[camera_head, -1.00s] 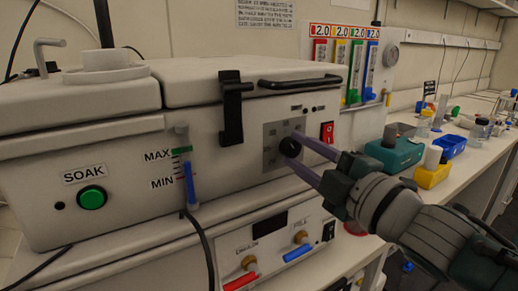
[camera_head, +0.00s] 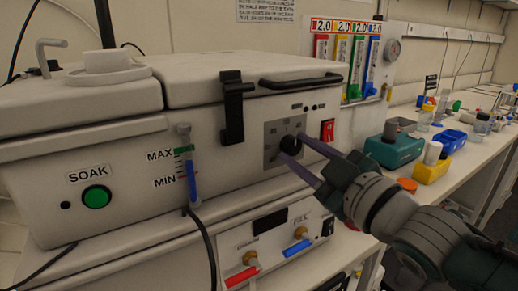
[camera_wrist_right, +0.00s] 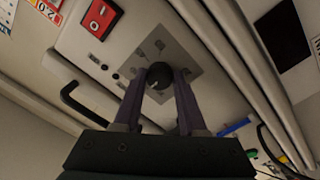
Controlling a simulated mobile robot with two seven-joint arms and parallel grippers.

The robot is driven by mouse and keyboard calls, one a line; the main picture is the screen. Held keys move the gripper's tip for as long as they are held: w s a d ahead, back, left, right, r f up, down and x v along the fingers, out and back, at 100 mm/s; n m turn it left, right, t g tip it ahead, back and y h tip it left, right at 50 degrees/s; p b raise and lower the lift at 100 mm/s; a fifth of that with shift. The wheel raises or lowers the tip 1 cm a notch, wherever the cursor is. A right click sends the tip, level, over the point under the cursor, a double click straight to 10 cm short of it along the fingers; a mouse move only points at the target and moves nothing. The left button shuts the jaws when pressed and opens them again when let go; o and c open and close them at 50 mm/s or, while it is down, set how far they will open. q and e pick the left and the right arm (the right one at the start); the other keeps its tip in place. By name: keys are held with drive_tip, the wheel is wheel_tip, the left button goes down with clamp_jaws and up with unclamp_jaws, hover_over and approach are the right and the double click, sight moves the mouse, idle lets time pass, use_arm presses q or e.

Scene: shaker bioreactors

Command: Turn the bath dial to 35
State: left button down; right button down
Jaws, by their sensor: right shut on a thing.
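The bath dial (camera_head: 289,145) is a black round knob on a grey square plate (camera_head: 270,152) on the front of the white bath. In the right wrist view the dial (camera_wrist_right: 159,76) sits between the fingertips, with a light pointer mark on it; the numbers around it are too small to read. My right gripper (camera_head: 291,147) is shut on the dial, its two purple fingers on either side of it. The right gripper also shows in the wrist view (camera_wrist_right: 160,84). My left gripper is not in view.
A red switch (camera_head: 327,130) is just right of the dial plate, close to the upper finger. A black lid handle (camera_head: 300,82) and a black latch (camera_head: 232,105) are above and left. A lower unit with red (camera_head: 242,276) and blue (camera_head: 297,248) levers stands below.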

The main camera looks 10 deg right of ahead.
idle(0.4)
drive_tip(key=shift+c, duration=2.3)
unclamp_jaws()
drive_tip(key=shift+s, duration=0.1)
drive_tip(key=v, duration=0.9)
drive_tip(key=shift+s+d, duration=0.15)
drive_tip(key=shift+s, duration=0.2)
drive_tip(key=shift+f, duration=0.1)
